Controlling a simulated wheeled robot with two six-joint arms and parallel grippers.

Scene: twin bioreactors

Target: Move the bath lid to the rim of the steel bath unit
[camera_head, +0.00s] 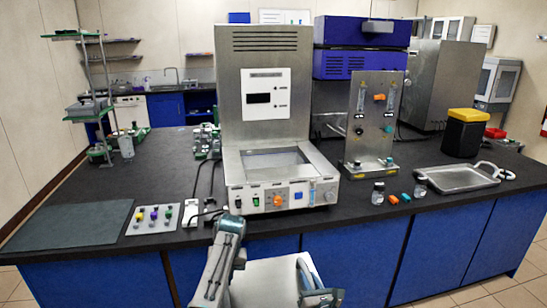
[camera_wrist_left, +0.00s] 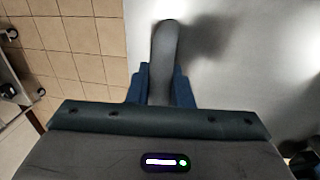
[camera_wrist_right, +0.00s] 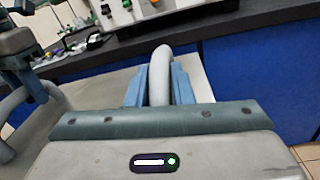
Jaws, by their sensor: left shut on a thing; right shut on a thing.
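The bath lid (camera_head: 268,283) is a flat pale steel plate with an upright loop handle at each side. It is in front of the bench, low in the head view. My right gripper (camera_wrist_right: 160,82) is shut on one grey handle (camera_wrist_right: 161,56). My left gripper (camera_wrist_left: 161,88) is shut on the other handle (camera_wrist_left: 164,45). In the head view my left arm hides part of the lid's left side. The steel bath unit (camera_head: 232,163) stands on the bench beyond the lid. Its rectangular basin is open on top, with a control panel in front.
A small rack with coloured caps (camera_head: 153,219) and a dark mat (camera_head: 70,226) lie left of the unit. A flowmeter stand (camera_head: 356,125), small bottles (camera_head: 378,193) and a steel tray (camera_head: 450,187) are to its right. The bench's front edge lies between lid and unit.

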